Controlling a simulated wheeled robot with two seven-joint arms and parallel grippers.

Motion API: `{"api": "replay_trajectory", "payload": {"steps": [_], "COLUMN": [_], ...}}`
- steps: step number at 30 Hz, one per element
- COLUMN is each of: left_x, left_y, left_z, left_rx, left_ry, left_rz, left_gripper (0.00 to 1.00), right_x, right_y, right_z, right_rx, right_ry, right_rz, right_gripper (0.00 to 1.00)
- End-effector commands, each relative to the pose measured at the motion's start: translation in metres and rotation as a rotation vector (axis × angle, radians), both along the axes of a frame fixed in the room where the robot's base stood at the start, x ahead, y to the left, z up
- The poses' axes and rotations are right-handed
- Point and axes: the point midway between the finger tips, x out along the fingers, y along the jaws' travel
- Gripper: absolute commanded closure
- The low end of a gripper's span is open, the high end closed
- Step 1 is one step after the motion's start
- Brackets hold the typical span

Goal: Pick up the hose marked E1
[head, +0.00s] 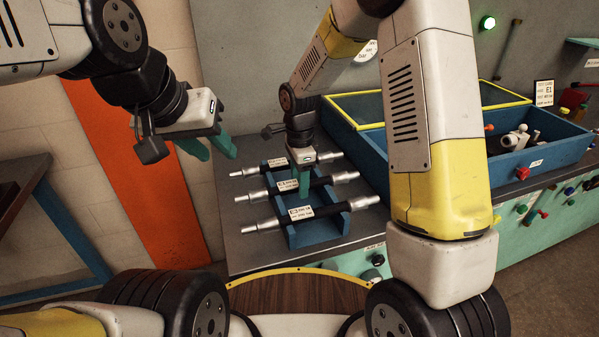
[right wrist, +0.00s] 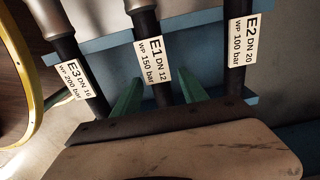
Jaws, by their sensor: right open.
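The hose marked E1 (head: 322,182) is the middle one of three black hoses with silver end fittings lying across a blue rack (head: 318,237). Its white E1 label shows in the right wrist view (right wrist: 154,62). My right gripper (head: 303,188) points down over this hose. In the right wrist view its green fingers (right wrist: 160,93) stand apart, one on each side of the E1 hose, which is not gripped. The rack and gripper body hide part of the hose. My left gripper (head: 210,147) is raised left of the rack, open and empty.
The E3 hose (head: 330,209) lies in front and the E2 hose (head: 324,156) behind, both close to E1. The rack stands on a grey bench top (head: 238,196). A blue bin with a yellow-framed lid (head: 548,160) stands to the right.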

Motion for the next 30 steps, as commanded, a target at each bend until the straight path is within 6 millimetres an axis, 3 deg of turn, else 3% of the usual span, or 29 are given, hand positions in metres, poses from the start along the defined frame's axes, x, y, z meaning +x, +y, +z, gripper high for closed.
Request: {"api": "replay_trajectory", "payload": {"steps": [1,8,30], "left_x": [0.0,0.0,0.0], "left_y": [0.0,0.0,0.0], "left_z": [0.0,0.0,0.0], "left_rx": [0.0,0.0,0.0], "left_ry": [0.0,0.0,0.0], "left_rz": [0.0,0.0,0.0], "left_gripper": [0.64,0.64,0.64], "right_x": [-0.0001,-0.0001,0.0], "right_y": [0.0,-0.0001,-0.0003], "right_z": [0.0001,0.0002,0.0005], "right_rx": [0.0,0.0,0.0], "right_ry": [0.0,0.0,0.0], "right_rz": [0.0,0.0,0.0], "right_gripper": [0.55,1.0,1.0]}}
